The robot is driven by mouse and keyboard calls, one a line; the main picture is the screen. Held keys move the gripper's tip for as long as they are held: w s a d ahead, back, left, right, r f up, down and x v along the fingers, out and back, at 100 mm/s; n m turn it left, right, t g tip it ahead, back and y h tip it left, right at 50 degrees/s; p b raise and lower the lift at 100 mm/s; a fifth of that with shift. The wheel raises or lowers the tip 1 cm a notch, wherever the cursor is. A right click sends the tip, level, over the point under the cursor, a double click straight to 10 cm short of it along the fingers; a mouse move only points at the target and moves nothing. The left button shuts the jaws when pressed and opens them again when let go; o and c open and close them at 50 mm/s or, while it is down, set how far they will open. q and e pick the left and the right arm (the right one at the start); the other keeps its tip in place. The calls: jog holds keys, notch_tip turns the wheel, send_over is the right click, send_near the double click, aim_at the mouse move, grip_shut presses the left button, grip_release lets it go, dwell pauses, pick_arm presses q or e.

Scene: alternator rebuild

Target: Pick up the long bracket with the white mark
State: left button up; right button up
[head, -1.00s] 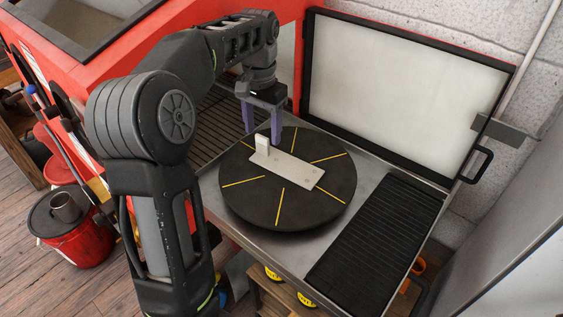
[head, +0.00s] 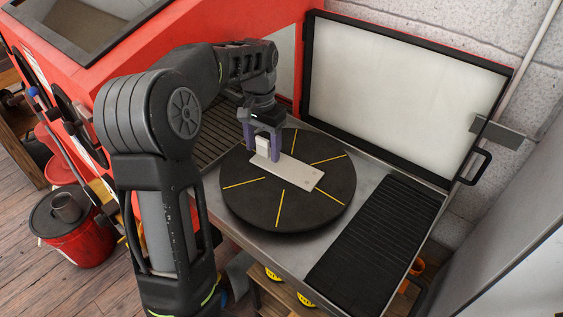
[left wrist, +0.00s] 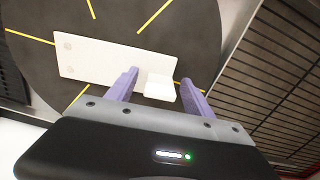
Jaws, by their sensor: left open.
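A long pale bracket (head: 292,174) lies flat on the black round turntable (head: 322,212), with a short upright tab at its back-left end. In the left wrist view the bracket (left wrist: 95,60) shows two holes at its far end. I cannot make out a separate white mark. My left gripper (head: 262,150) is open above the tab end, its purple fingers on either side of the tab. In the left wrist view the gripper's fingertips (left wrist: 160,78) stand on both sides of the tab (left wrist: 160,88), with gaps. My right gripper is not in view.
The turntable has yellow radial lines and sits on a metal bench (head: 375,182) with black slatted mats (head: 380,235) on both sides. A raised white panel door (head: 400,95) stands behind. A red cabinet (head: 215,25) is at the back left.

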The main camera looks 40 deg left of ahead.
pick_arm(q)
grip_shut()
dwell(0.7)
jog(key=shift+r, duration=0.1)
dwell(0.6)
